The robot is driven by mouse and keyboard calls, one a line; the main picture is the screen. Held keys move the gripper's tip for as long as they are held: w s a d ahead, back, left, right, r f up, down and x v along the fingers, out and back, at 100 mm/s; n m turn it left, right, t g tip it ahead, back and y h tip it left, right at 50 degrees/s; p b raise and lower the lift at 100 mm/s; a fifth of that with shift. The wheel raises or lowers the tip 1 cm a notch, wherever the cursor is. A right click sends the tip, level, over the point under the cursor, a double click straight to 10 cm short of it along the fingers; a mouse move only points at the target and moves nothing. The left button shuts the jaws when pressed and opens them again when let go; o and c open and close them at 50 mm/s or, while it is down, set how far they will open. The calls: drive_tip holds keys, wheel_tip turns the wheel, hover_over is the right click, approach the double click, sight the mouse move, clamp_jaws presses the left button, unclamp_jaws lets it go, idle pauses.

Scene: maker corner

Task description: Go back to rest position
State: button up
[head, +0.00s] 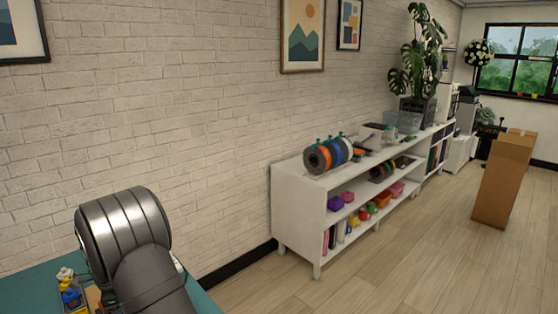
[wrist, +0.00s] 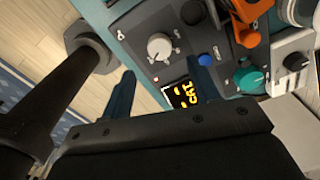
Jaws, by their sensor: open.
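My gripper (wrist: 163,84) shows in the wrist view with its two dark fingers spread apart and nothing held between them. The right finger overlaps the panel beside the display. I cannot tell how far the fingertips are from the panel. In the head view my gripper is hidden or out of frame; only my grey arm links show at the lower left.
A teal worktop (head: 203,300) lies at the lower left, with small yellow and blue items (head: 69,292) beside my arm. The wrist view also shows a teal knob (wrist: 250,80) and an orange part (wrist: 246,30). A white shelf (head: 290,205) stands along the brick wall. Floor is free before it.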

wheel_tip(320, 180, up, 10)
drive_tip(key=r, duration=0.1)
wheel_tip(320, 180, down, 18)
drive_tip(key=shift+f, duration=0.1)
drive_tip(key=shift+r+n, duration=0.25)
drive_tip(key=shift+n, duration=0.65)
drive_tip(key=n, duration=1.1)
drive_tip(key=shift+n, duration=2.2)
